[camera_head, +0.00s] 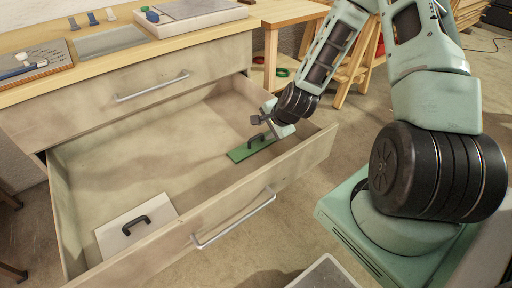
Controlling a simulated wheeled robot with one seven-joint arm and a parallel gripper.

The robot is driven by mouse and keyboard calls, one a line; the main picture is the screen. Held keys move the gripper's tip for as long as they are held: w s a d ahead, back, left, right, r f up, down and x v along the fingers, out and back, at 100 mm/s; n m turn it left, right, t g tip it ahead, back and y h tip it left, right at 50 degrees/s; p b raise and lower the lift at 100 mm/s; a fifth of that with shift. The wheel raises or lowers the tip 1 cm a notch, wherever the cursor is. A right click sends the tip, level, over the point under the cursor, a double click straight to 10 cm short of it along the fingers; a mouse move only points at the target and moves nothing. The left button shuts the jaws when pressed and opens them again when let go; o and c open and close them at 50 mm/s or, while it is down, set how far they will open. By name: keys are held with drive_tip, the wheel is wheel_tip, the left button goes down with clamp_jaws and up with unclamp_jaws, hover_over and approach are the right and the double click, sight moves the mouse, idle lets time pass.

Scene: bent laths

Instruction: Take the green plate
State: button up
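The green plate (238,154) lies flat on the floor of the open lower drawer, near its right end. A black handle (256,142) stands on top of the plate. My gripper (268,124) is inside the drawer, just above and to the right of the handle, and hides part of the plate's far side. The fingers are small and seen at an angle, so I cannot tell whether they are open or shut, or whether they touch the handle.
The open drawer (170,232) has a raised front wall with a metal pull. A white plate (155,211) with a black handle lies at its near left. The drawer floor between the plates is clear. The workbench top (60,82) above holds trays and small tools.

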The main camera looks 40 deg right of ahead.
sight(258, 137)
drive_tip(key=b+x, duration=0.1)
drive_tip(key=x, duration=0.7)
drive_tip(key=shift+f, duration=0.1)
clamp_jaws()
